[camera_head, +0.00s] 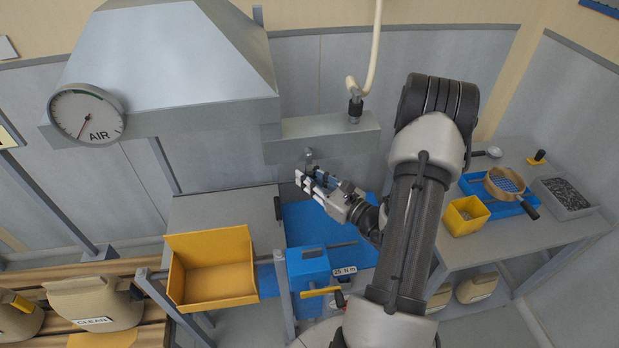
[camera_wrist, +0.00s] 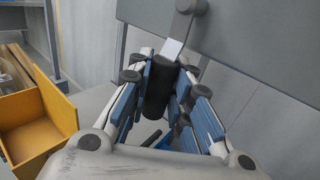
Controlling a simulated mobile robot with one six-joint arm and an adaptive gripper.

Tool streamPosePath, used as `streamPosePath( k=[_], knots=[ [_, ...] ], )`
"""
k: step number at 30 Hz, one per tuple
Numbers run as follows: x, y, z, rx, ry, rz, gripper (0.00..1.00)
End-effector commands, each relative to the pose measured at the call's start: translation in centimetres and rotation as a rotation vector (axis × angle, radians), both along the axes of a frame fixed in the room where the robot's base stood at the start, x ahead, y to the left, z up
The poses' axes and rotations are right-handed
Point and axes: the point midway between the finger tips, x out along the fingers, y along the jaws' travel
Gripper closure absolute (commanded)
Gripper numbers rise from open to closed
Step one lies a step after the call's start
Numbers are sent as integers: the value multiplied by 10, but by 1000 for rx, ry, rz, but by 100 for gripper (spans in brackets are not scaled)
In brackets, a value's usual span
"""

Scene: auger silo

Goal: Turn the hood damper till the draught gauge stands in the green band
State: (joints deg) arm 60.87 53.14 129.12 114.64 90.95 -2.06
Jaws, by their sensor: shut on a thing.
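The draught gauge (camera_head: 87,114) is a round white dial marked AIR at the left front of the grey hood (camera_head: 170,55). The hood damper is a short lever hanging from a pivot (camera_head: 309,154) on the grey duct box (camera_head: 325,137), with a black grip (camera_wrist: 159,88) seen in the wrist view. My gripper (camera_head: 308,183) is shut on this black grip, with blue finger pads on both sides of it. In the head view my fingers hide most of the lever.
A yellow bin (camera_head: 213,268) stands below left, beside a blue box (camera_head: 308,272). A bench at right holds a yellow tub (camera_head: 466,215), a sieve (camera_head: 504,184) and a grey tray (camera_head: 563,198). A hose (camera_head: 372,60) hangs above the duct box.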

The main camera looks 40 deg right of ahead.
Motion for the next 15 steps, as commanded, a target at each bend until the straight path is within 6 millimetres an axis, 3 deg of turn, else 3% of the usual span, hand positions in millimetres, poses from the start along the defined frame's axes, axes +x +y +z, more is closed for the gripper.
streamPosePath(
  k=[4, 15],
  knots=[
    [0, 0, 0, 0, 0, 0, 100],
    [0, 0, 0, 0, 0, 0, 100]
  ],
)
